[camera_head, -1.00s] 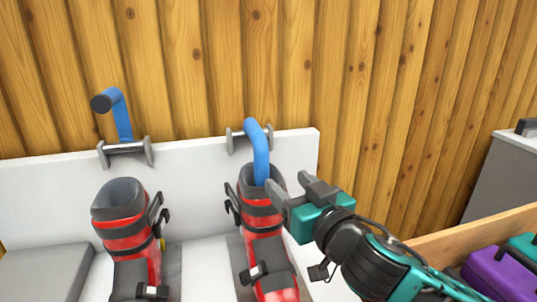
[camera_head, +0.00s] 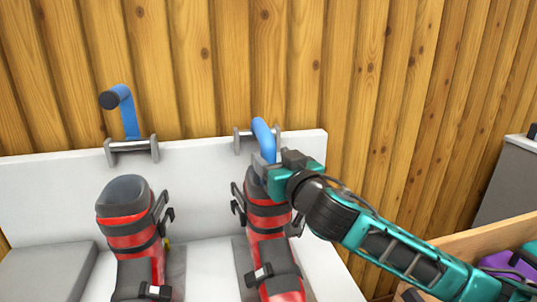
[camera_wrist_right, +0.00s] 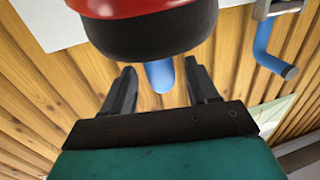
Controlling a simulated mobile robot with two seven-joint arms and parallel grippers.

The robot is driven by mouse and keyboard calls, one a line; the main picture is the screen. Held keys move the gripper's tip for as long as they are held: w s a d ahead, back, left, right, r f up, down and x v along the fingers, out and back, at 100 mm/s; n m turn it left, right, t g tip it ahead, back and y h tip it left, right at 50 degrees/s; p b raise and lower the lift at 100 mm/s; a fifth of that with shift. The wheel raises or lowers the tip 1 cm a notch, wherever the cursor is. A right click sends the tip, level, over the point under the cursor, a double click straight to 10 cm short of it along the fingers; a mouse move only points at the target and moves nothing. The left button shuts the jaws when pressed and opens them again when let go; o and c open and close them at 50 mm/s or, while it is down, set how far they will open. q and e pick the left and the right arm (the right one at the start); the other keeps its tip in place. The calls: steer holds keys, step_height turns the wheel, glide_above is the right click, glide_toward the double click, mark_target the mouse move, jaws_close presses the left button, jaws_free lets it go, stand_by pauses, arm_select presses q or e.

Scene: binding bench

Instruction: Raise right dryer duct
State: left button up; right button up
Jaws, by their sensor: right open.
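The right dryer duct (camera_head: 264,138) is a blue bent tube on a grey bracket (camera_head: 243,143) on the white back panel. It hangs down into the top of the right red boot (camera_head: 267,212). My right gripper (camera_head: 264,170) is at the duct by the boot's mouth and hides its lower part. In the right wrist view, the duct (camera_wrist_right: 160,76) shows between the two open fingers (camera_wrist_right: 161,85), with a gap on each side. The boot's dark cuff (camera_wrist_right: 155,34) is close above the fingers there. My left gripper is not in view.
The left duct (camera_head: 128,112) is blue and points up on its bracket, above the left red boot (camera_head: 128,235). A wooden box (camera_head: 500,240) with a purple item (camera_head: 512,266) stands at the right. A grey cabinet (camera_head: 512,185) is behind it.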

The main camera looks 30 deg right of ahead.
steer(key=shift+w+d, duration=0.1)
steer(key=shift+w, duration=1.25)
jaws_close()
